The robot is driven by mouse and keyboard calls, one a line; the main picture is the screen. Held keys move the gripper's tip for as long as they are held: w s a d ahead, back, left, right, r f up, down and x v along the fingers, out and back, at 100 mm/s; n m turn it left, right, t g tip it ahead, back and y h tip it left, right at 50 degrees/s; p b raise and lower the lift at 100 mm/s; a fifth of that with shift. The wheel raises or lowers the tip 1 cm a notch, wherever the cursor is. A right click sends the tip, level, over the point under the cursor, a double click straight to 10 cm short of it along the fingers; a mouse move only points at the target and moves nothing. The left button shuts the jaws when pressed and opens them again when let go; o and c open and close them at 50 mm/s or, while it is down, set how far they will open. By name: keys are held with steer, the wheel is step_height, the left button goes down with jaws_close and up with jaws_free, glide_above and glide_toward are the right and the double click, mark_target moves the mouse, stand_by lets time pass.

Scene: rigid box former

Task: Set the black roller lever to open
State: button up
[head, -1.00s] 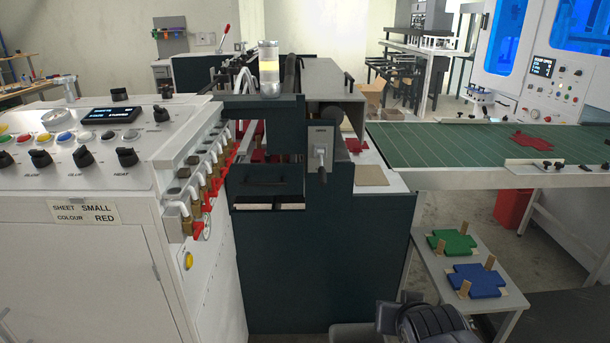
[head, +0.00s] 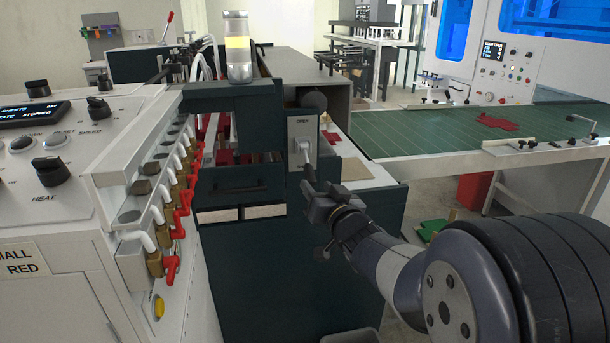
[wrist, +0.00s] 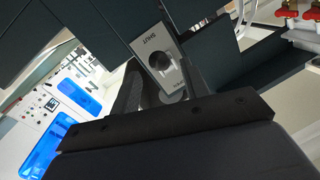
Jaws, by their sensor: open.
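The lever plate (head: 303,138) is a pale grey plate on the front of the dark green machine, marked OPEN at its top. The lever (head: 305,148) has a pale hub and hangs downward, away from the OPEN mark; its lower end is hard to make out behind my gripper. In the wrist view the plate (wrist: 182,72) appears turned over, with SHUT at its upper end and a dark round part at its middle. My gripper (head: 309,178) is open, just in front of and below the lever. I cannot tell whether it touches it.
A row of red-handled valves (head: 172,215) sticks out from the white control cabinet (head: 60,215) on the left. A green conveyor table (head: 450,135) with a red sheet lies to the right. A signal lamp (head: 238,60) stands above the machine.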

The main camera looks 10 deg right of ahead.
mark_target(307, 175)
steer(key=w, duration=0.5)
steer(key=w+a, duration=0.1)
steer(key=w, duration=0.1)
steer(key=shift+w+a, duration=0.1)
steer(key=shift+w, duration=0.1)
steer(key=shift+c, duration=0.4)
jaws_close()
